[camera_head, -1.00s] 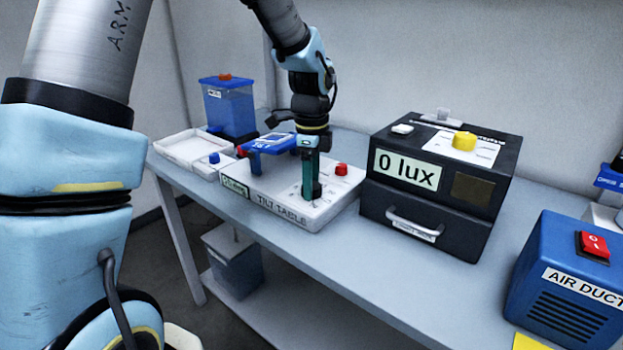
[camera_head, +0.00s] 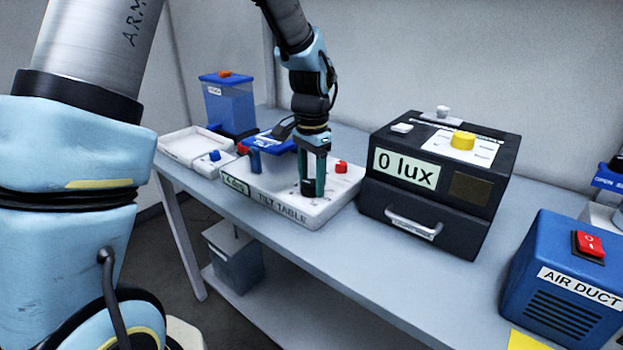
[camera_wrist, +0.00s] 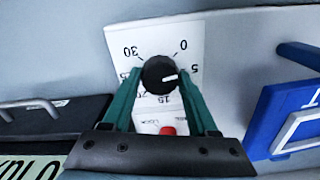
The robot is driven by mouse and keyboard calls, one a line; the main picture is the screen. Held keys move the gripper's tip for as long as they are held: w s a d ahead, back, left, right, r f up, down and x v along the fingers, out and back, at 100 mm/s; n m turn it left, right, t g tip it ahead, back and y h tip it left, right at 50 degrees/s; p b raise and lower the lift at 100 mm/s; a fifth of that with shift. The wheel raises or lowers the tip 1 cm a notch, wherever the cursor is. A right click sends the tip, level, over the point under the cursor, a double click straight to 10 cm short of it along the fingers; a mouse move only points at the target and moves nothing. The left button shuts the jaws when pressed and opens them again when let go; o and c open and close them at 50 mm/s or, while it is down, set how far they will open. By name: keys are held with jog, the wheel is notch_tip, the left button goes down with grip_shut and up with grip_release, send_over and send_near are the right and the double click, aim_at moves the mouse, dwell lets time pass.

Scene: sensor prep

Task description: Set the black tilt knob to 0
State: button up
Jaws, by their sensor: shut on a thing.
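The black tilt knob (camera_wrist: 158,75) sits on a white dial plate marked from 0 to 30. Its white pointer points right, at or close to the 5 mark. My gripper (camera_wrist: 162,77) has its two green fingers around the knob, one on each side, shut on it. The table's small green display (camera_head: 235,186) is too blurred to read surely.
A red button (camera_head: 341,167) is close to my gripper. A blue device (camera_head: 272,144) is on the tilt table's left part. The black lux box (camera_head: 437,190) stands just right, and a blue air duct box (camera_head: 575,275) farther right. A white tray (camera_head: 190,142) is left.

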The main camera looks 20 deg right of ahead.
aim_at(311, 184)
jog(key=n, duration=0.6)
jog(key=shift+n+p, duration=0.4)
dwell(0.4)
jog(key=o, duration=1.4)
jog(key=shift+c, duration=0.2)
jog(key=shift+r, duration=0.1)
notch_tip(311, 184, up, 11)
jog(key=b, duration=0.1)
jog(key=shift+b, duration=0.35)
jog(key=shift+a+f, duration=0.1)
jog(key=shift+f, duration=0.1)
jog(key=w+a+f+n, duration=0.2)
jog(key=a+f+n, duration=0.15)
jog(key=a, duration=1.05)
jog(key=s+a+f+n, duration=0.1)
jog(key=s+a+f, duration=0.1)
jog(key=a, duration=0.6)
jog(key=s+a+f+n+t, duration=0.1)
jog(key=s+a+f+n, duration=0.1)
jog(key=a, duration=0.6)
jog(key=shift+s+a+f+t, duration=0.25)
jog(key=shift+s+f, duration=0.45)
jog(key=shift+s, duration=0.4)
